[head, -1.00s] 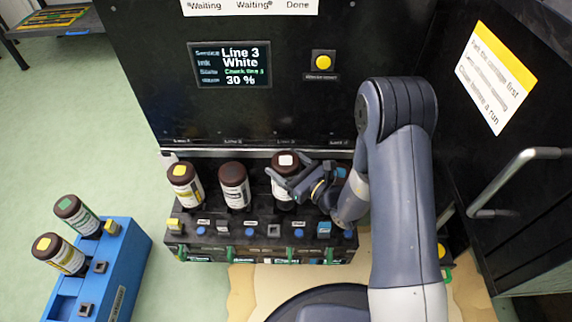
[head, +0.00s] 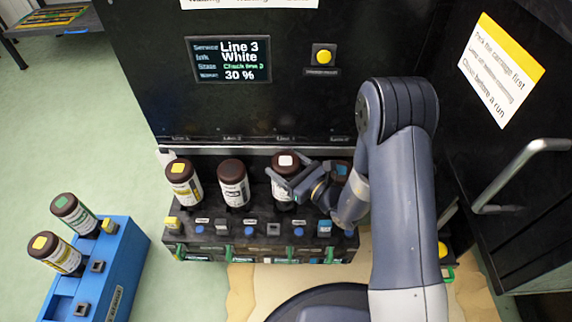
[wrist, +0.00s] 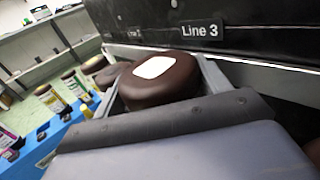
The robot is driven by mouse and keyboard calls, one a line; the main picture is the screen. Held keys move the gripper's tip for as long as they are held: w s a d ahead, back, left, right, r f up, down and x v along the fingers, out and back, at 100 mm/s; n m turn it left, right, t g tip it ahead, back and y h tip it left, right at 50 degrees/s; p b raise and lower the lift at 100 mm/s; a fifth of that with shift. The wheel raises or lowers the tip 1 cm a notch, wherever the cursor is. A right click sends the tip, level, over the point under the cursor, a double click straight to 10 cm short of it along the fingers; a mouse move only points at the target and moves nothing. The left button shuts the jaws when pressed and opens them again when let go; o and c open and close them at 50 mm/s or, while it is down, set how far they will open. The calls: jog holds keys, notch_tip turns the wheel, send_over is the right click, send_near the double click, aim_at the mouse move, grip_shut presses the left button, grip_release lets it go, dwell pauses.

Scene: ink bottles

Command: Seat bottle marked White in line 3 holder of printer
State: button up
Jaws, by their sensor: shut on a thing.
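The bottle marked White (head: 285,187) has a dark brown cap with a white square on top and a pale label. It stands upright in the third place from the left of the printer's black holder row (head: 268,241). My gripper (head: 284,180) is shut on it near the cap, reaching in from the right. In the wrist view the white-marked cap (wrist: 160,78) sits between the two fingers, below the "Line 3" label (wrist: 201,31). The bottle's base is hidden, so I cannot tell how deep it sits. The printer screen (head: 229,60) reads Line 3, White, 30 %.
A yellow-marked bottle (head: 183,184), a plain dark-capped bottle (head: 233,184) and a blue-marked bottle (head: 340,172) stand in the same row. A blue rack (head: 118,270) at left holds green-marked (head: 74,215) and yellow-marked (head: 55,254) bottles. A door handle (head: 512,176) is at right.

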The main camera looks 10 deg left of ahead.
jog(key=shift+f, duration=0.3)
jog(key=shift+f+b, duration=0.15)
jog(key=shift+b, duration=0.2)
jog(key=shift+f+b, duration=0.7)
jog(key=shift+f, duration=0.25)
jog(key=shift+f+b, duration=0.25)
jog(key=shift+b, duration=0.3)
jog(key=o, duration=1.8)
notch_tip(320, 180, up, 10)
jog(key=p, duration=0.5)
